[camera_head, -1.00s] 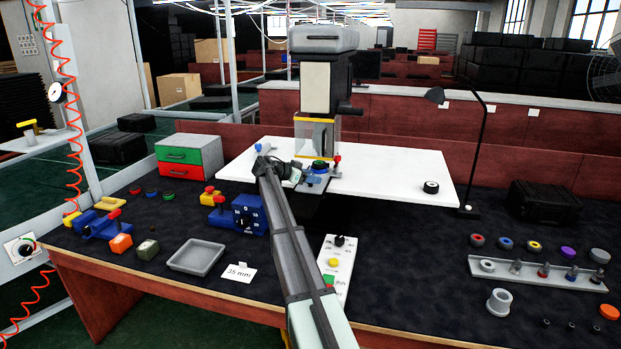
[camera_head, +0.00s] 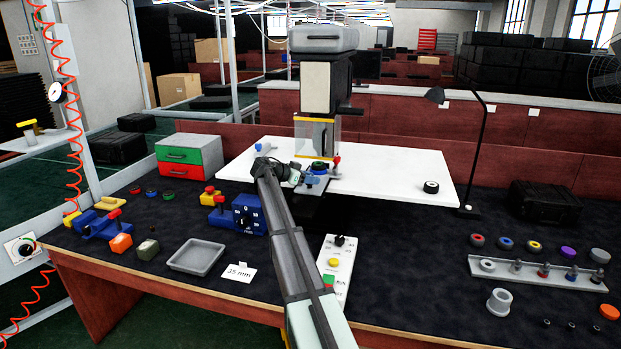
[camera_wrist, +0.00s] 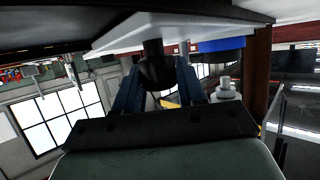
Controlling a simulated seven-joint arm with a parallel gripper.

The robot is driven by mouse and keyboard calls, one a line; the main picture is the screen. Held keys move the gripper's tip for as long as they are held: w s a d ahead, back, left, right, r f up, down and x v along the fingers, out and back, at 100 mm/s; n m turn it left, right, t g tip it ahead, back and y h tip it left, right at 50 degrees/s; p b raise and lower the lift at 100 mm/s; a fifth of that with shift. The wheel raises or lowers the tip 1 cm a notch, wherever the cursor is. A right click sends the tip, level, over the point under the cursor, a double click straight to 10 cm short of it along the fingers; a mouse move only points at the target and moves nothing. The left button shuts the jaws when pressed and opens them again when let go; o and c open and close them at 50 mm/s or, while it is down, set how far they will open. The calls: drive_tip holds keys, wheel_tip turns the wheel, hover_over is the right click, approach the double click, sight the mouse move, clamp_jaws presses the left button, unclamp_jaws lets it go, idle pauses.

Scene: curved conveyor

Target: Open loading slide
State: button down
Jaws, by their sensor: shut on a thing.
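The press-like machine (camera_head: 316,85) stands on the white worktop. Its loading slide area, with a light blue plate (camera_head: 313,184) and a dark disc with blue and green edges (camera_head: 319,168), sits below the yellow-edged clear guard (camera_head: 316,135). My gripper (camera_head: 299,180) is at the left front of this slide area, partly hidden by my arm. In the wrist view my gripper (camera_wrist: 157,85) has its two dark blue fingers on either side of a black knob (camera_wrist: 157,66) under a pale plate, and is shut on it. The slide's full shape is hidden.
A blue box with a dial (camera_head: 249,214) and a white control panel (camera_head: 338,262) stand in front. A grey tray (camera_head: 197,256) lies at left.

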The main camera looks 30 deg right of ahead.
drive_tip(key=s+a, duration=1.4)
drive_tip(key=shift+s+a, duration=0.2)
drive_tip(key=c, duration=0.7)
unclamp_jaws()
drive_tip(key=shift+c, duration=0.2)
drive_tip(key=v, duration=1.4)
drive_tip(key=shift+d+f, duration=0.1)
